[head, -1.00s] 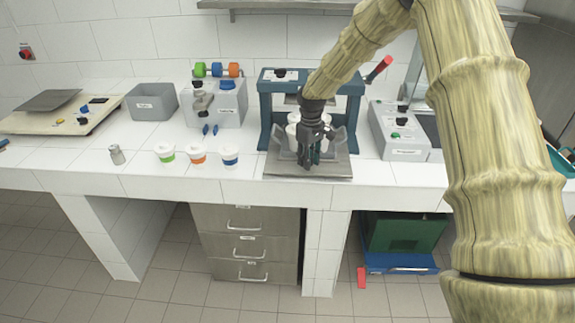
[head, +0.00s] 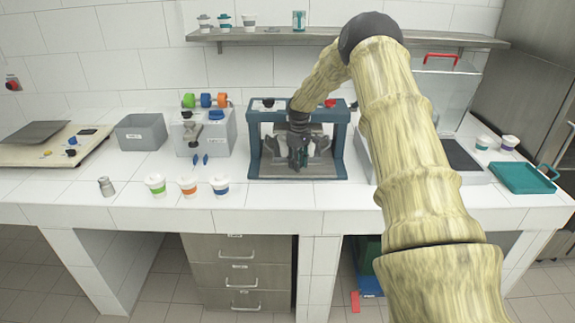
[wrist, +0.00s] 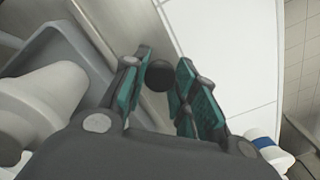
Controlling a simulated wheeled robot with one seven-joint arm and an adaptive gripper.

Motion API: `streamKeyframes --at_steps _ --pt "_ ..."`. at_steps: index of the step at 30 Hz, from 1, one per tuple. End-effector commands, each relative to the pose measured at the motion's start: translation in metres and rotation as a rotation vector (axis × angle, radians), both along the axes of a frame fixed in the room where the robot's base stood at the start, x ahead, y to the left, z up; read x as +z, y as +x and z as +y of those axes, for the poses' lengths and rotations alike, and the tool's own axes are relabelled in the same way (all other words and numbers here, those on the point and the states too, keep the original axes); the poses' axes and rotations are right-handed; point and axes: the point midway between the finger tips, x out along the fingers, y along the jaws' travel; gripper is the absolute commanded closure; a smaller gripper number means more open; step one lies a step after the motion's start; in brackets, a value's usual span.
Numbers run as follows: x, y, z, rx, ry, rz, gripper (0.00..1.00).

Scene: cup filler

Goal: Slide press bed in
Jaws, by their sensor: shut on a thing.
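The blue press (head: 254,150) stands at the middle of the counter. Its grey bed (head: 325,166) lies inside the frame, its front about level with the frame's feet. My gripper (head: 298,164) reaches into the front of the press from above. In the wrist view, my gripper's teal fingers (wrist: 158,90) are closed around a dark round knob (wrist: 160,75) at the bed. My gripper and wrist hide part of the bed in the head view.
Three white cups with green (head: 156,185), orange (head: 188,186) and blue (head: 220,185) bands stand left of the press. A metal shaker (head: 106,187) is farther left. A grey bin (head: 140,132) and a dispenser (head: 207,133) stand behind. A teal tray (head: 522,177) lies right.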

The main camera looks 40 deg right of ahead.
Motion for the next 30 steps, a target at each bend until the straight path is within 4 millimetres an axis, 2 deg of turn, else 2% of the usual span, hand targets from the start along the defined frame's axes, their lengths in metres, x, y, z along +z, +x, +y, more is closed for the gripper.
streamKeyframes --at_steps 1,10,11,14,24,30 --pt "0.002 0.001 -0.005 -0.002 -0.006 -0.005 1.0" --pt "0.004 0.003 -0.006 -0.001 -0.009 -0.009 1.0" --pt "0.004 0.003 -0.006 -0.001 -0.009 -0.01 0.67" --pt "0.004 0.004 -0.005 0.0 -0.009 -0.01 0.49" --pt "0.004 0.003 -0.001 0.002 -0.005 -0.006 0.49" --pt "0.022 0.004 -0.002 0.001 -0.004 -0.007 0.49"
